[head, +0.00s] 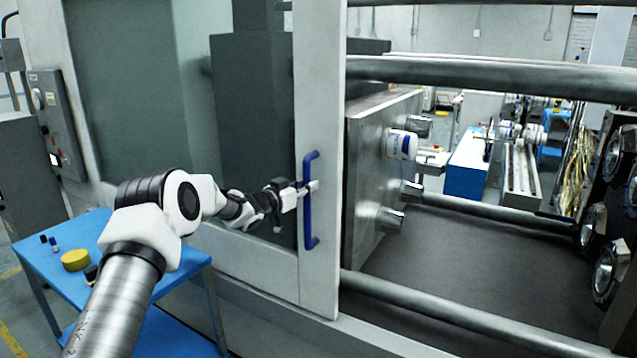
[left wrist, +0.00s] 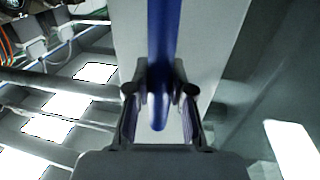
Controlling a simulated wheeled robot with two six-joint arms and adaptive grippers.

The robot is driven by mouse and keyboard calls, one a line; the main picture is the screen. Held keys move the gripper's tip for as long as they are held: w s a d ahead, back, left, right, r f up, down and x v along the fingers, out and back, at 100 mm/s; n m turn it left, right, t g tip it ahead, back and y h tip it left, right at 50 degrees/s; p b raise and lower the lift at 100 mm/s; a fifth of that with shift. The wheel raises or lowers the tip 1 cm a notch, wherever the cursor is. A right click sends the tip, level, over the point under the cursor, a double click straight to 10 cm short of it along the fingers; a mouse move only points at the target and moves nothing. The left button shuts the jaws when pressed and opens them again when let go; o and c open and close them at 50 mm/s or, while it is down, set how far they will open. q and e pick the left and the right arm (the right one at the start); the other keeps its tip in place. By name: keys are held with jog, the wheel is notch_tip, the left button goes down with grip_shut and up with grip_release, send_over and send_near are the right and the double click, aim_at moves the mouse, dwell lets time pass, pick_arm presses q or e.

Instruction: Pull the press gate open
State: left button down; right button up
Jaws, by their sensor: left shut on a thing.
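The press gate (head: 318,60) is a white-framed sliding door with a glass pane (head: 120,60) on its left side. A blue vertical bar handle (head: 308,228) is fixed to its right-hand frame. My left gripper (head: 308,187) is shut on the handle at its upper half. The left wrist view shows the blue handle (left wrist: 164,40) between the two fingers of the gripper (left wrist: 160,95). To the right of the gate's edge the press interior is exposed, with a steel mold block (head: 365,170) and tie bars (head: 480,72). My right gripper is not in view.
A blue table (head: 50,262) with a yellow round item (head: 75,260) and small bottles stands at the lower left under my arm. A grey control box (head: 50,110) is at the far left. A white and blue part (head: 401,145) sits at the mold face.

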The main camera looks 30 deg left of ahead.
pick_arm(q)
jog(key=shift+a, duration=0.4)
jog(key=c, duration=1)
grip_release()
jog(key=shift+a, duration=0.15)
jog(key=v, duration=1.2)
